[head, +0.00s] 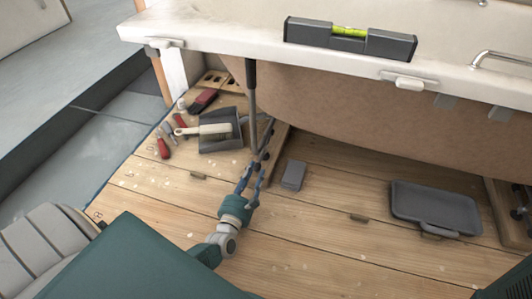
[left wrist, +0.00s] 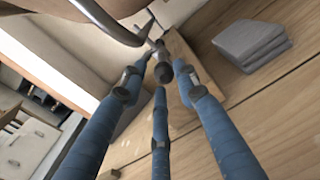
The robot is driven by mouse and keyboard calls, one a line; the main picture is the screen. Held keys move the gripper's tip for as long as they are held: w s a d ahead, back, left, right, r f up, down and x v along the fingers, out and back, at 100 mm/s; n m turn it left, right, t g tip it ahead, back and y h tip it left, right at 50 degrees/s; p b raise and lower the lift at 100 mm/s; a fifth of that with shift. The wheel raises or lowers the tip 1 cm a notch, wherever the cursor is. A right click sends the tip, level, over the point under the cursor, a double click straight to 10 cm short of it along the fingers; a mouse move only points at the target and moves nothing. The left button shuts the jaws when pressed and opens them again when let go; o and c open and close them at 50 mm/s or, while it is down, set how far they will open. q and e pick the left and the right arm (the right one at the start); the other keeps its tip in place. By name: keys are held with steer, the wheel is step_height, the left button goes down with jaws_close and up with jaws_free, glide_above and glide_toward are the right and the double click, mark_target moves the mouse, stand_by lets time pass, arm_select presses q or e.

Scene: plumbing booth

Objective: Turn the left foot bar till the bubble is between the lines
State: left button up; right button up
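A dark spirit level (head: 350,39) lies on the white rim of the tub, with a yellow-green vial (head: 349,32). The bubble is too small to place against the lines. A dark upright bar (head: 252,100) runs from under the rim down to the floor boards. My left gripper (head: 258,165) has blue fingers spread apart near the bar's lower end. In the left wrist view, its fingers (left wrist: 163,72) reach towards a dark round foot part and a grey metal bar (left wrist: 118,25). Whether they touch cannot be told. My right gripper is not in view.
A grey block (head: 293,175) lies on the boards right of my left gripper, and a grey tray (head: 436,207) farther right. The front boards are mostly clear.

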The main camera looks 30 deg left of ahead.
mark_target(263, 151)
arm_select(q)
steer(key=shift+w+a+f, duration=0.15)
steer(key=shift+w+f, duration=0.1)
steer(key=shift+w, duration=0.25)
steer(key=b+x, duration=0.5)
steer(key=x, duration=0.4)
steer(key=shift+w+a, duration=0.1)
steer(key=shift+w, duration=0.3)
steer(key=shift+c, duration=0.2)
jaws_close()
